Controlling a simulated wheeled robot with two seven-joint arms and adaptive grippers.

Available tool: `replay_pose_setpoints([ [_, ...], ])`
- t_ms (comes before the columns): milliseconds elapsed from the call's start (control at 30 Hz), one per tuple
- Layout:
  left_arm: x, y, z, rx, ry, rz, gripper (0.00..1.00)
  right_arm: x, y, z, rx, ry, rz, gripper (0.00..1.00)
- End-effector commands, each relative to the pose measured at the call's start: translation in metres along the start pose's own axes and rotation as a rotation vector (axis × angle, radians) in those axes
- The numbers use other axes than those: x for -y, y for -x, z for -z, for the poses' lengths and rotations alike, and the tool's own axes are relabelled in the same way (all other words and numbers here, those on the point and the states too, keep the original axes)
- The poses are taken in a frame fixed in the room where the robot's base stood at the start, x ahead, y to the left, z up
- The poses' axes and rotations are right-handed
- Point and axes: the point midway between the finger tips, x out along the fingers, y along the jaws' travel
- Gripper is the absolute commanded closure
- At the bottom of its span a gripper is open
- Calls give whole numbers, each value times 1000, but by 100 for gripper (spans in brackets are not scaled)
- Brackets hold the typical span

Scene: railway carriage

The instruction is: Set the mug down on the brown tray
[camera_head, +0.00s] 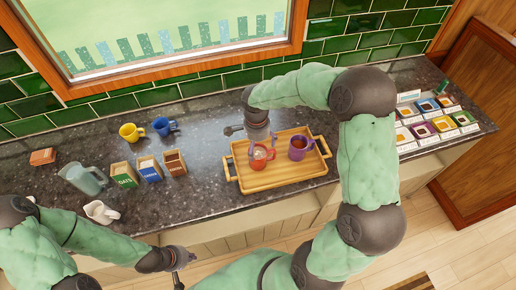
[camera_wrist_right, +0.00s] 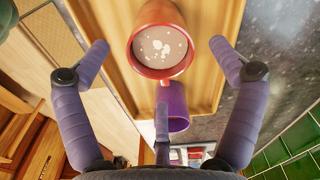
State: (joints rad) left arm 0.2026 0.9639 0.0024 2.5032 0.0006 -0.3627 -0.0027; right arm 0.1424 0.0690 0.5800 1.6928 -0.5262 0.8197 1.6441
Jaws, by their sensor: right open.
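The brown wooden tray (camera_head: 285,178) lies on the dark counter; it also shows in the right wrist view (camera_wrist_right: 213,75). A red mug (camera_head: 260,157) with pale contents stands upright on its left part; in the right wrist view the red mug (camera_wrist_right: 160,72) shows from above. A purple mug (camera_head: 298,153) stands on the tray to the right of it. My right gripper (camera_head: 262,146) is above the red mug, its purple fingers spread and apart from the mug in the right wrist view. My left gripper (camera_head: 184,262) is empty near the counter's front edge; its finger opening is unclear.
A yellow mug (camera_head: 131,132) and a blue mug (camera_head: 165,126) stand at the back left. Green, blue and brown boxes (camera_head: 149,168), a glass jug (camera_head: 84,179) and a white mug (camera_head: 101,211) stand in front. Several coloured sample boxes (camera_head: 433,124) lie at right.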

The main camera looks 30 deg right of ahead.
Motion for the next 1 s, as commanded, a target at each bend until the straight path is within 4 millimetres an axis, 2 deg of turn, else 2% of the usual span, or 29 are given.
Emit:
replay_pose_setpoints([
  [200, 0, 0, 0, 0, 0, 0, 100, 1, 46, 0, -1, -1, 5, 6],
  [433, 0, 0, 0, 0, 0, 0, 100, 1, 81, 0, 0, -1, 4, 6],
  [633, 0, 0, 0, 0, 0, 0, 100, 1, 93, 0, 0, 0, 2, 6],
  [1000, 0, 0, 0, 0, 0, 0, 100, 0, 94, 0, 0, -1, 1, 6],
])
